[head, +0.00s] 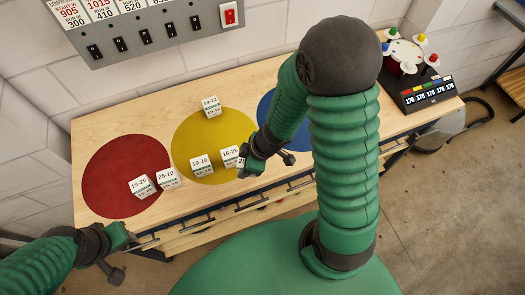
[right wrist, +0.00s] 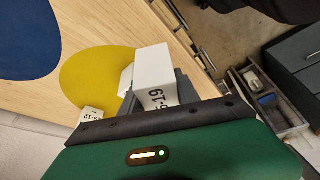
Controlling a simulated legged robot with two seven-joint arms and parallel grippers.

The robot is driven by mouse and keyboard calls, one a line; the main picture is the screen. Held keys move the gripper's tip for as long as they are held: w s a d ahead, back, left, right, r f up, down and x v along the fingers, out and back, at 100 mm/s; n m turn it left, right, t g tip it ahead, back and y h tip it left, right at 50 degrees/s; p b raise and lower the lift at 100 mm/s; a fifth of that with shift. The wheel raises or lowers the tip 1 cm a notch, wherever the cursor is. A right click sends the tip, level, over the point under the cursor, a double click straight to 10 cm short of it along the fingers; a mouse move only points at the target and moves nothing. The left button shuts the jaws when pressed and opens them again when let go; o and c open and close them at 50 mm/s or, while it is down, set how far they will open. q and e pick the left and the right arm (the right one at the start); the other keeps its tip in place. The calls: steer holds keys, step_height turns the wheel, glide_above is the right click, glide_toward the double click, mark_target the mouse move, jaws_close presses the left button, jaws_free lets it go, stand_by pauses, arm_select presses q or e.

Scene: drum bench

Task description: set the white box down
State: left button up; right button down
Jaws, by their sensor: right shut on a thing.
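My right gripper (head: 262,158) is shut on a white box with printed numbers, seen large in the right wrist view (right wrist: 154,68). In the head view only a sliver of this box (head: 242,163) shows beside the gripper, at the lower right edge of the yellow disc (head: 222,130). Whether it touches the bench is not clear. Other white boxes stand nearby: 16-25 (head: 229,155) close to its left, 10-16 (head: 202,162) further left, and 10-12 (head: 211,105) at the disc's top. My left gripper (head: 118,255) hangs at the bench's front left; its opening is unclear.
The wooden bench (head: 105,123) also carries a red disc (head: 115,165) with boxes 19-25 (head: 141,185) and 25-10 (head: 167,178), and a blue disc (head: 270,103) partly behind my arm. A device with coloured knobs (head: 408,60) stands at the right end. A switch panel (head: 140,30) hangs behind.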

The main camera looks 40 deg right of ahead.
steer(key=s+a+f+n+g+y, duration=0.1)
steer(key=s+f+n+g, duration=0.1)
steer(key=s+n, duration=0.4)
steer(key=w+d+p, duration=0.1)
steer(key=w+d, duration=0.2)
steer(key=w, duration=0.1)
steer(key=w+d+f+p, duration=0.1)
steer(key=w+d, duration=0.2)
steer(key=w, duration=0.1)
steer(key=w+d+p, duration=0.1)
steer(key=w+d, duration=0.2)
steer(key=shift+w+d+f, duration=0.2)
steer(key=shift+w+d, duration=0.15)
steer(key=shift+w, duration=0.05)
step_height(320, 180, down, 3)
steer(key=shift+f+p, duration=0.1)
steer(key=shift+p, duration=0.25)
steer(key=shift+w+f, duration=0.15)
steer(key=shift+f, duration=0.05)
steer(key=c, duration=0.9)
jaws_free()
